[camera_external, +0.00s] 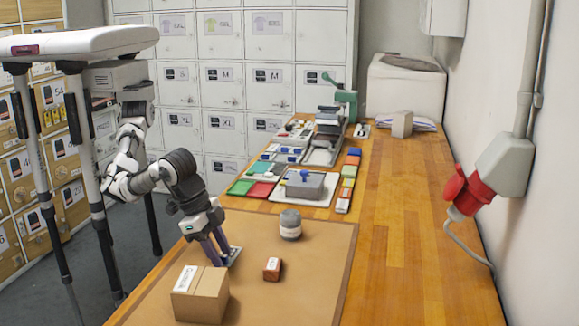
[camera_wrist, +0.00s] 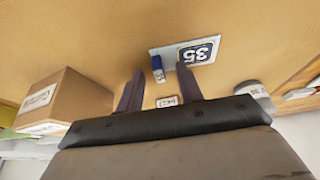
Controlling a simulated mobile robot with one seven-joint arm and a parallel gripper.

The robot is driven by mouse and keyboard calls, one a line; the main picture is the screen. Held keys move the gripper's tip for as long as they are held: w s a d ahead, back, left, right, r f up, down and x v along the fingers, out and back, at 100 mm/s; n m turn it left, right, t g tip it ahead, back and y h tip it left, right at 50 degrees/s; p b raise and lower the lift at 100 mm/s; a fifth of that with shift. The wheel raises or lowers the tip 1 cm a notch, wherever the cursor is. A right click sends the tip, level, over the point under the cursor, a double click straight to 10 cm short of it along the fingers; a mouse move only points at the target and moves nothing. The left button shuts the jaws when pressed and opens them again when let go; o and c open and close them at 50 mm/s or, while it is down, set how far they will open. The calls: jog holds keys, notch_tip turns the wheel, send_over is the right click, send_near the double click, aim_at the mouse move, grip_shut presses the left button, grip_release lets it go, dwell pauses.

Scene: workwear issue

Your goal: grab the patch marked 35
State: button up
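The patch marked 35 (camera_wrist: 199,52) is dark blue with a white border and white digits. It lies on a pale grey card (camera_wrist: 165,55) on the tan mat, ahead of my fingertips in the wrist view. A small blue-and-white piece (camera_wrist: 157,69) sits at the card's near edge, between the fingers in that view. My gripper (camera_wrist: 160,70) is open with nothing held, its right fingertip close to the patch. In the external view my gripper (camera_external: 222,258) points down at the card (camera_external: 235,253); the number cannot be read there. Whether the fingers touch the card cannot be told.
A cardboard box (camera_external: 201,295) stands near the gripper at the mat's front. A small red-brown block (camera_external: 272,268) and a grey-and-white round container (camera_external: 290,226) stand to the right. Trays and coloured pieces lie farther back. The table's right side is mostly clear.

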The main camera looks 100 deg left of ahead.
grip_shut()
jog(key=shift+r, duration=0.1)
dwell(0.4)
